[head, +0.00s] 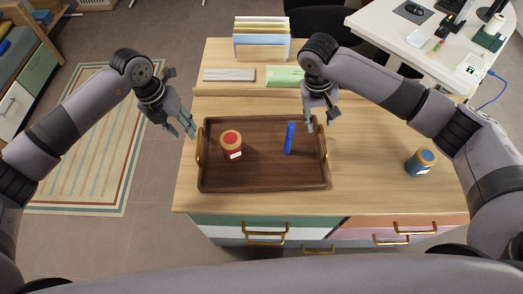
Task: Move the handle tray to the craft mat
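The handle tray (265,181) is a dark brown wooden tray with a brass handle on its left end (199,147) and one on its right end (324,143). It lies flat on the wooden cabinet top and holds a red jar and a blue marker. My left gripper (186,131) is open and empty, above and just outside the tray's left handle. My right gripper (320,120) is open and empty, above the tray's back right corner near the right handle. A flat green item (284,76) lies behind the tray; I cannot tell whether it is the craft mat.
The red jar (232,146) and blue marker (289,138) stand in the tray. A blue jar (421,162) stands on the right of the top. A file holder (262,42) and grey stack (229,75) are at the back. A white desk (400,35) is beyond.

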